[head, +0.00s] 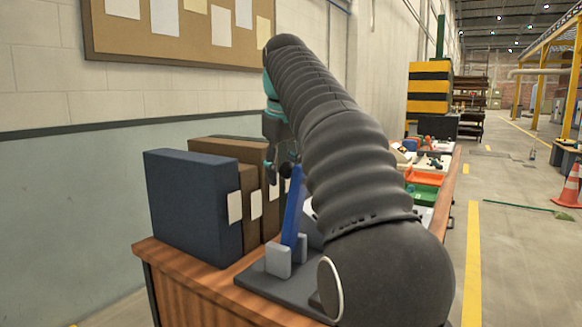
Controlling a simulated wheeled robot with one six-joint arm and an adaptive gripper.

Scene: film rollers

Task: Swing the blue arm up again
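The blue arm (291,210) is a narrow blue bar that stands steeply, leaning slightly right toward its top. Its lower end is by grey blocks (278,261) on a dark base plate (258,284) on the wooden bench. A round black part (285,170) shows near its top. My gripper (277,172) points down beside the top of the blue arm, in front of the brown binders. Its fingers are small and dark here, and I cannot tell whether they touch the arm or are open. My ribbed black arm hides much of the device's right side.
A dark blue binder (190,205) and brown binders (226,155) stand close on the left. Orange (424,178) and green (423,194) trays lie farther along the wooden bench (190,290). The wall with a corkboard (180,50) is behind. Open floor lies right.

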